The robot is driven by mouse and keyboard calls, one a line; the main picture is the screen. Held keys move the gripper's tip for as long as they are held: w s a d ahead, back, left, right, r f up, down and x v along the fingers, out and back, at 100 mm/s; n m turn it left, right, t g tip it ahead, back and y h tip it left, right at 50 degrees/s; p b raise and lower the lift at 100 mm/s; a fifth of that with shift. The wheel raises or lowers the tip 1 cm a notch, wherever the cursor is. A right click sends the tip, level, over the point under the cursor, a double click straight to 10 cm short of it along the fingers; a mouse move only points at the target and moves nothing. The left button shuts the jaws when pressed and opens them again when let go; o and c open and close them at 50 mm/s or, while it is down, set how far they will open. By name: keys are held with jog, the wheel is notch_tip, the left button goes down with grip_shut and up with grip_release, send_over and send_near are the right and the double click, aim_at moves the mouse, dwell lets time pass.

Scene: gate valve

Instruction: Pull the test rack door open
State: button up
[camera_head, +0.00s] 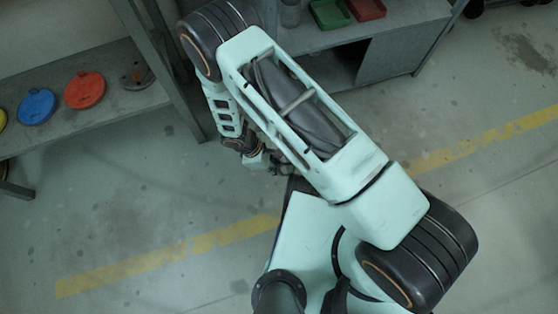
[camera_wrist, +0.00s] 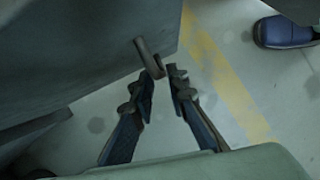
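In the wrist view a large grey panel (camera_wrist: 100,40), which looks like the test rack door, fills the upper left. A dark curved handle (camera_wrist: 146,55) stands out at its right side. My gripper (camera_wrist: 166,72) is at the handle's lower end, with its two fingers slightly apart and a narrow gap between the tips. The left fingertip overlaps or touches the handle's end; I cannot tell which. The handle does not appear clamped. In the head view my gripper (camera_head: 280,166) is small and partly hidden by my arm, and I cannot make out the handle there.
In the head view a grey shelf (camera_head: 110,112) at left carries blue (camera_head: 37,106) and red (camera_head: 85,90) discs. A grey bench (camera_head: 405,40) at the top holds green and red trays. Open floor with a yellow stripe (camera_head: 150,262) lies below. A dark blue object (camera_wrist: 284,32) shows in the wrist view.

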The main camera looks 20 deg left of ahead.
jog(key=w+v, duration=0.1)
jog(key=v, duration=0.8)
jog(key=shift+s+r, duration=0.15)
jog(key=shift+s, duration=0.3)
